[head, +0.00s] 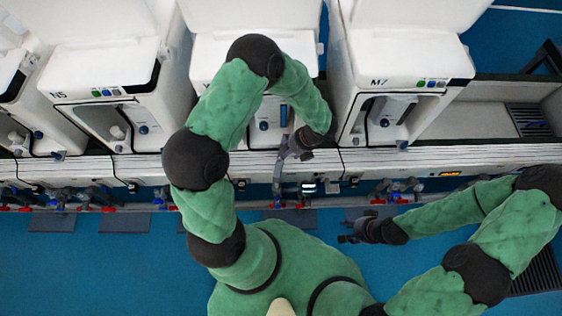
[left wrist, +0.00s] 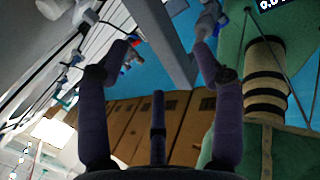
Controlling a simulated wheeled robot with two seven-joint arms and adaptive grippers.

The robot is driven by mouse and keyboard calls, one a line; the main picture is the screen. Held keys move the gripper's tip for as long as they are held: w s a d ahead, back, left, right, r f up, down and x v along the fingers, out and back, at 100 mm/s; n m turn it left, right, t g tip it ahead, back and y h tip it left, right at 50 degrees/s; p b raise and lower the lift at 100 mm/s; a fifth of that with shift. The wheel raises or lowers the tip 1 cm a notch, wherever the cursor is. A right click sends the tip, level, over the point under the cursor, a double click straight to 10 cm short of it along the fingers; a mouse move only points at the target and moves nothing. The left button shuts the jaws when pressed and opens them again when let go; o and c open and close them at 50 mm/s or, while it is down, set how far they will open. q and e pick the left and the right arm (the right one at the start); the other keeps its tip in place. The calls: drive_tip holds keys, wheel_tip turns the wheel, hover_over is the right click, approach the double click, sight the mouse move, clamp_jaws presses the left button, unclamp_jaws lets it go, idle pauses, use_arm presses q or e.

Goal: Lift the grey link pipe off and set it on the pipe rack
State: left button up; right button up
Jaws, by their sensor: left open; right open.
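My left gripper (head: 287,154) is at the front edge of the middle white machine (head: 210,65), below its opening. A light grey pipe-like part (left wrist: 208,20) is beyond the right-hand finger in the left wrist view. My right gripper (head: 350,232) is open and empty above the blue floor. I cannot make out the pipe rack.
White machines stand in a row on a long white bench (head: 440,157). A grey recess with a dark grate (head: 528,122) is at the right. The blue floor (head: 90,275) is clear at the lower left.

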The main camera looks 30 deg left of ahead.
sight(281, 164)
use_arm(q)
drive_tip(key=b+x, duration=0.2)
drive_tip(key=x, duration=0.5)
drive_tip(key=shift+s+a+f+b, duration=0.1)
drive_tip(key=shift+f+b, duration=0.1)
drive_tip(key=shift+b, duration=0.15)
clamp_jaws()
